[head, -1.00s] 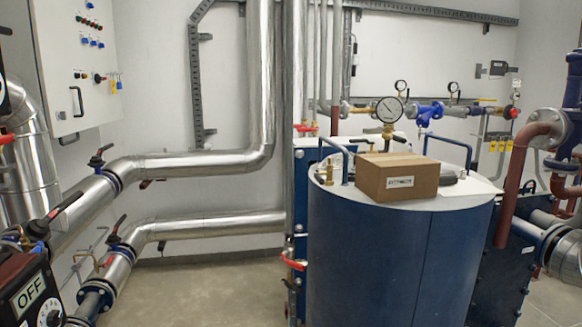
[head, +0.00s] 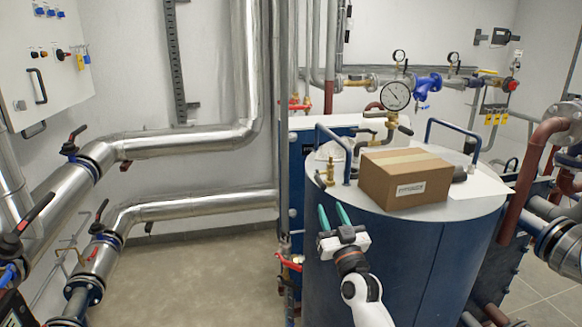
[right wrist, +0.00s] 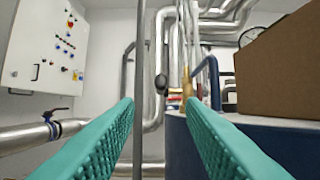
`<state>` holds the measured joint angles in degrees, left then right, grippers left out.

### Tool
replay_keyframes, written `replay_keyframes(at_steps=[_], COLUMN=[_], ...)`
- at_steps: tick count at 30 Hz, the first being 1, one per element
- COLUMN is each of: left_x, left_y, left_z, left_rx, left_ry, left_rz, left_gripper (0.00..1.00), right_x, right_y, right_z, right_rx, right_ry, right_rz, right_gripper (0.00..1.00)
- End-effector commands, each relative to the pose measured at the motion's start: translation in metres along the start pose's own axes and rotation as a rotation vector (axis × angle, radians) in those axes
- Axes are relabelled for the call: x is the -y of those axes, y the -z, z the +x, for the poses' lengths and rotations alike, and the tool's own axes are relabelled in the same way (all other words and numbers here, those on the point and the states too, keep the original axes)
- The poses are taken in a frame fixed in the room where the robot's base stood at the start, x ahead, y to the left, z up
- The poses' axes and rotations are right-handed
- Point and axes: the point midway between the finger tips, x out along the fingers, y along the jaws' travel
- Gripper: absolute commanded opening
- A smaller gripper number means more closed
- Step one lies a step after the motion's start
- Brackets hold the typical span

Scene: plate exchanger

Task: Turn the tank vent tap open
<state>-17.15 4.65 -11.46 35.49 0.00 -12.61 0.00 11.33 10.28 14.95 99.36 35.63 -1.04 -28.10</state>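A small brass tap (head: 330,173) stands on the left edge of the top of the blue tank (head: 400,255). In the right wrist view the brass tap (right wrist: 187,88) shows upright between the fingers and beyond them, with a dark part on its left side; its handle position is too small to tell. My right gripper (head: 333,211) has teal fingers spread apart and is empty. It is in front of the tank's left side, a little below the tap in the head view, and apart from it. My left gripper is not in view.
A cardboard box (head: 405,180) sits on the tank top, right of the tap. A blue tube handle (head: 347,155) rises just beside the tap. A pressure gauge (head: 396,96) stands behind. A red-handled valve (head: 288,262) is left of the tank. Floor at left is clear.

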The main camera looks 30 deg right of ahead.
Motion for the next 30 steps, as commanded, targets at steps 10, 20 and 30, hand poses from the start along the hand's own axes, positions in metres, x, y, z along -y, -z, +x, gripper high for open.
replay_keyframes(at_steps=[10, 20, 30], left_x=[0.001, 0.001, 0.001], left_y=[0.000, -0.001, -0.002], left_z=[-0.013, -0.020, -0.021], left_rx=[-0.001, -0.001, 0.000], left_ry=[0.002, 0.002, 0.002], left_rz=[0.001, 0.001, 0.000], left_gripper=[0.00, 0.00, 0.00], right_x=[0.002, 0.001, 0.002], right_y=[-0.009, -0.007, -0.006], right_z=[0.050, 0.106, 0.121], right_rx=[0.013, 0.011, 0.010], right_ry=[0.002, 0.001, 0.003], right_rz=[-0.001, -0.001, 0.000], right_gripper=[0.36, 0.36, 0.36])
